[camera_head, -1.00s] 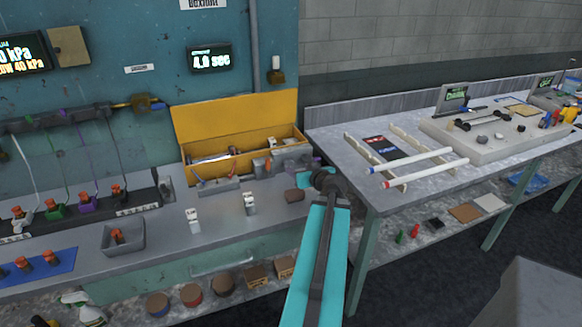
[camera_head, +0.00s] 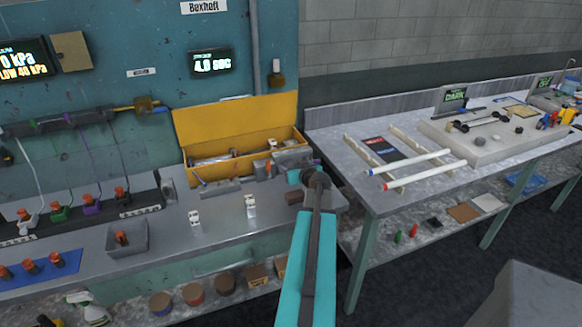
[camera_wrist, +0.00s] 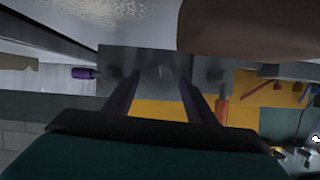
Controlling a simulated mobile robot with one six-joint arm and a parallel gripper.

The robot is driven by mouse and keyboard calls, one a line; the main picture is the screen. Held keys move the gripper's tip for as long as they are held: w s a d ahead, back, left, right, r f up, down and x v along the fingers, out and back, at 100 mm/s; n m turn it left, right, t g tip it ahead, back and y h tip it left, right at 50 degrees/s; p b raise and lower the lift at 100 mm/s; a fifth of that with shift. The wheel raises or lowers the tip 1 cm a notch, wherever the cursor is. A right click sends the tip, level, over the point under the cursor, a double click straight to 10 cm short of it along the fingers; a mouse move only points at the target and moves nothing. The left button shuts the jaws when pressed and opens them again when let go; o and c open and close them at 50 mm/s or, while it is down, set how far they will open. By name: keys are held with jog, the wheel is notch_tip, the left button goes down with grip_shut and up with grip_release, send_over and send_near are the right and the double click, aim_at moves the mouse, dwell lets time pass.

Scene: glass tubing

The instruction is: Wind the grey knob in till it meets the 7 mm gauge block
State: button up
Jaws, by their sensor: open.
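In the head view a grey metal device (camera_head: 290,158) sits at the right end of the left bench, in front of the yellow box. In the wrist view, which is upside down, its grey body (camera_wrist: 160,66) lies beyond and between my gripper's (camera_wrist: 160,82) two dark fingers. The fingers are apart, with nothing seen held. I cannot tell which part is the grey knob, and I cannot make out the 7 mm gauge block. My arm hides part of that area in the head view.
A brown object (camera_head: 293,197) lies close to my gripper. The yellow box (camera_head: 215,124) stands behind. A purple-handled item (camera_wrist: 85,73) and an orange one (camera_wrist: 222,108) flank the fingers. Two white clips stand to the left. The right table (camera_head: 395,205) carries white tubes.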

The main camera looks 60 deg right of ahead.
jog(key=shift+w+d+f, duration=0.1)
jog(key=shift+w+f, duration=0.05)
jog(key=shift+w, duration=0.1)
jog(key=c, duration=1)
jog(key=shift+c, duration=0.2)
